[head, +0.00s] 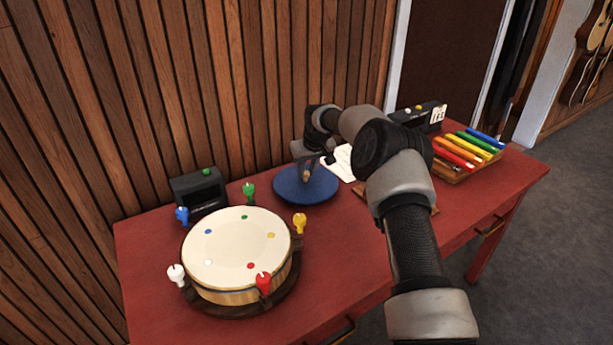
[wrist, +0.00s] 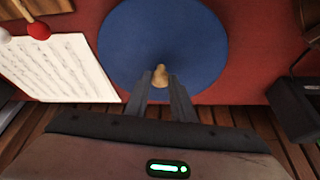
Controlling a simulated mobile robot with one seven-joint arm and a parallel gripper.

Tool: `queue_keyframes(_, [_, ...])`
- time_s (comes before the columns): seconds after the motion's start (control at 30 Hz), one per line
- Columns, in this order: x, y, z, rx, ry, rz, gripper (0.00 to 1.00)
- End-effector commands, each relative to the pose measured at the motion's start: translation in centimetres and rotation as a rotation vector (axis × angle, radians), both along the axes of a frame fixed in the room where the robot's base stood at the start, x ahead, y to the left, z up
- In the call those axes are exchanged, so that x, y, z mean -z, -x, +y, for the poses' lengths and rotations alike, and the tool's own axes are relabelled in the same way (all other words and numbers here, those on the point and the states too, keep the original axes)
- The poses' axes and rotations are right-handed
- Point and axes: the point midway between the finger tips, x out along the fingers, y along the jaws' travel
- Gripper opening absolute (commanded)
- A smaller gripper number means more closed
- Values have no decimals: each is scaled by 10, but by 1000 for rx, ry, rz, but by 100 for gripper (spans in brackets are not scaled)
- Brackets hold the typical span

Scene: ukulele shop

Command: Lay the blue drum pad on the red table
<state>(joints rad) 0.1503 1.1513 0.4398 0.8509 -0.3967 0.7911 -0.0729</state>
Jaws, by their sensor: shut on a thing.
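The blue drum pad (head: 297,191) is a round flat disc near the back edge of the red table (head: 345,240). A small tan wooden knob (wrist: 160,73) stands at its middle. My gripper (head: 307,168) is above the pad, its two fingers shut on the knob. In the wrist view the pad (wrist: 160,35) lies level beyond my fingertips (wrist: 161,80), with red tabletop around it. I cannot tell whether its underside touches the table or is slightly above it.
A wooden drum (head: 238,250) with coloured pegs stands front left, behind it a black box (head: 199,190). Sheet music (wrist: 70,65) and a red-headed mallet (wrist: 38,31) lie beside the pad. Coloured bars (head: 468,146) and another black box (head: 420,117) are at right. The table's front middle is bare.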

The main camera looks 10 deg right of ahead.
Motion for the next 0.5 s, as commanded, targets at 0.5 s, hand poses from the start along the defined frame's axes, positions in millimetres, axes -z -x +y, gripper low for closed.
queue_keyframes(0.5, [20, 0, 0, 0, 0, -1, 24])
